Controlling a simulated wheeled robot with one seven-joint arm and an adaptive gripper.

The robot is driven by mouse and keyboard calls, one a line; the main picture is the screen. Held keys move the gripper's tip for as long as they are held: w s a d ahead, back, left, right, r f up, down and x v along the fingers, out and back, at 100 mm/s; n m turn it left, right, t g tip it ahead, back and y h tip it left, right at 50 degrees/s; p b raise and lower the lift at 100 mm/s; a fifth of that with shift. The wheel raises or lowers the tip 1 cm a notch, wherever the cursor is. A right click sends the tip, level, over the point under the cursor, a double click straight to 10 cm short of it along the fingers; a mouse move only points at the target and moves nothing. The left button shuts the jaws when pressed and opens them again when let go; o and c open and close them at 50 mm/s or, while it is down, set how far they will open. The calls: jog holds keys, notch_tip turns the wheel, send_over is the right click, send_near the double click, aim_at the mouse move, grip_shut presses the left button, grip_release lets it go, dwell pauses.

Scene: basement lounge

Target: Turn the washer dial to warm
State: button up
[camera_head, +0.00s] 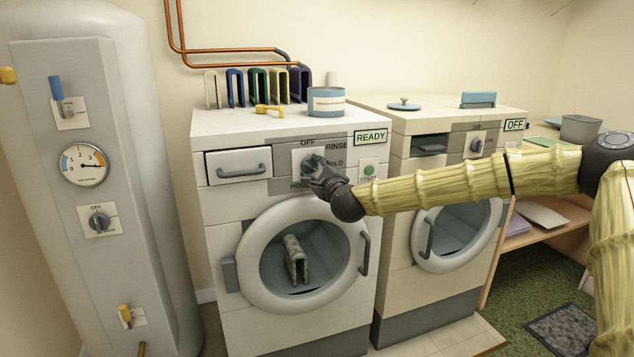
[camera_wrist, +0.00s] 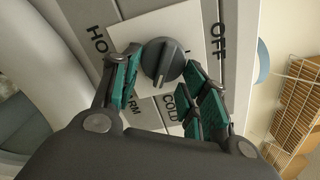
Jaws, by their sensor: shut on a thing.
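The washer dial (camera_head: 308,160) is a grey round knob with a raised grip on a white plate, on the left washer's (camera_head: 228,215) front panel. In the wrist view the dial (camera_wrist: 165,58) sits between the two teal-padded fingers of my gripper (camera_wrist: 162,66); my gripper (camera_head: 320,172) is shut on it. The raised grip lies steeply, slightly slanted, in the wrist view; I cannot tell which end points. OFF shows to the right there, HO to the left, ARM lower left and COLD below. In the head view my gripper hides part of the dial and its lower labels.
A READY display (camera_head: 370,137) and a START button (camera_head: 369,169) are right of the dial. A drawer (camera_head: 238,165) is on its left, the round door (camera_head: 246,277) below. A boiler (camera_head: 130,200) stands left.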

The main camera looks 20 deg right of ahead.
jog(key=m+b, duration=0.1)
jog(key=f+m+b, duration=0.1)
jog(key=m+b, duration=0.1)
jog(key=shift+a+r+m+b, duration=0.1)
jog(key=shift+r+m+b, duration=0.05)
jog(key=shift+m+b, duration=0.9)
jog(key=shift+r, duration=0.1)
jog(key=o, duration=0.9)
jog(key=shift+a, duration=0.1)
jog(key=shift+o, duration=0.2)
jog(key=shift+s, duration=0.1)
jog(key=s, duration=1.1)
jog(key=shift+s+d, duration=0.25)
jog(key=shift+s, duration=0.15)
